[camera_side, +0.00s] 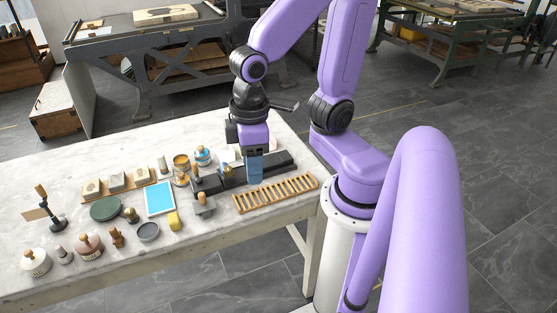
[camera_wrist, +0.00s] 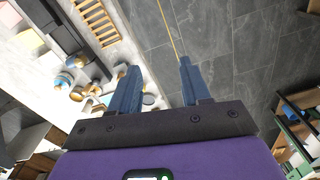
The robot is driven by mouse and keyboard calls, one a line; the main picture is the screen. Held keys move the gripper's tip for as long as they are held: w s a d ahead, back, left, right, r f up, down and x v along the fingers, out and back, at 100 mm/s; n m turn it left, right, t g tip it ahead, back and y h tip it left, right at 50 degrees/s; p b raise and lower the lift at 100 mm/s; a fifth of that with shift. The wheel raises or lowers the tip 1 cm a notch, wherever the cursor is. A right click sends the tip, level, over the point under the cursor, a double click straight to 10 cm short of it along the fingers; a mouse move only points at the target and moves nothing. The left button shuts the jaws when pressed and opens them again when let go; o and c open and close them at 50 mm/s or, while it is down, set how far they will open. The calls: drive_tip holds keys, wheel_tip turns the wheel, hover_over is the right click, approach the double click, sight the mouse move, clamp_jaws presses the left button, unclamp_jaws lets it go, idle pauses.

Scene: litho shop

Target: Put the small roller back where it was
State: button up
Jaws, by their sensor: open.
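My gripper (camera_side: 254,168) is open above the right part of a long dark stand (camera_side: 284,161) on the marble table. In the wrist view its two blue fingers (camera_wrist: 160,85) are spread apart with nothing between them. I cannot make out the small roller for certain. A grey piece with an upright wooden handle (camera_side: 203,204) stands at the front left of the dark stand, and it may be a roller. Another short wooden handle shows at the stand's left end. My gripper hides part of the stand.
A slatted wooden rack (camera_side: 276,193) lies along the table's front right edge. A blue-faced tablet (camera_side: 159,199), yellow sponge (camera_side: 174,221), green round pad (camera_side: 106,208) and grey dish (camera_side: 148,231) lie left. Cans (camera_side: 202,156) stand behind. Bare marble shows at the back left.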

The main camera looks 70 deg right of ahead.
drive_tip(key=s+n, duration=0.1)
drive_tip(key=n, duration=0.1)
drive_tip(key=s+n, duration=0.2)
drive_tip(key=s+d+r+n, duration=0.1)
drive_tip(key=s, duration=0.1)
drive_tip(key=shift+d+n, duration=0.1)
drive_tip(key=shift+n, duration=0.3)
idle(0.8)
